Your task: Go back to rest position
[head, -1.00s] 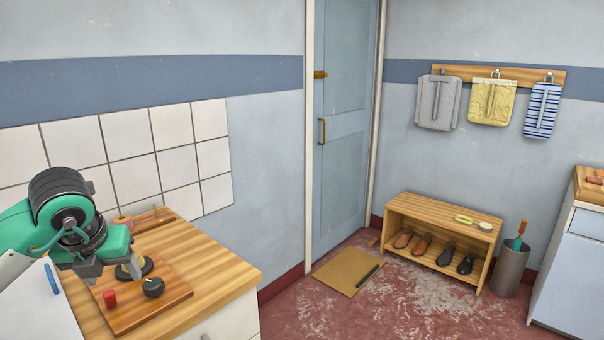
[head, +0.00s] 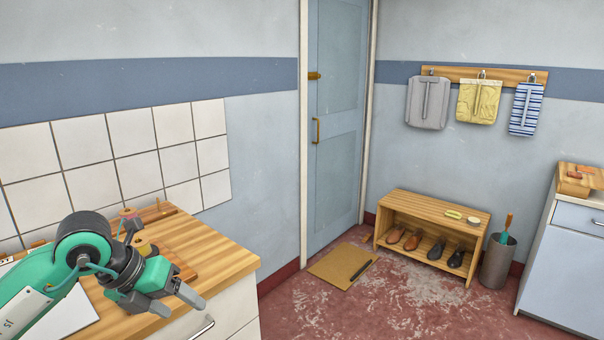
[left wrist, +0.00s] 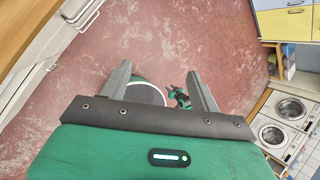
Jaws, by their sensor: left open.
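My left gripper (head: 178,300) is open and empty. In the head view its green arm comes in from the lower left, and the fingers point right over the front edge of the wooden counter (head: 222,262).
A wooden board (head: 180,262) and spools stand on the counter behind the arm. A shoe bench (head: 435,208), a metal bin (head: 497,262) and a light blue cabinet (head: 570,270) stand across the room. Worn red floor between is open.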

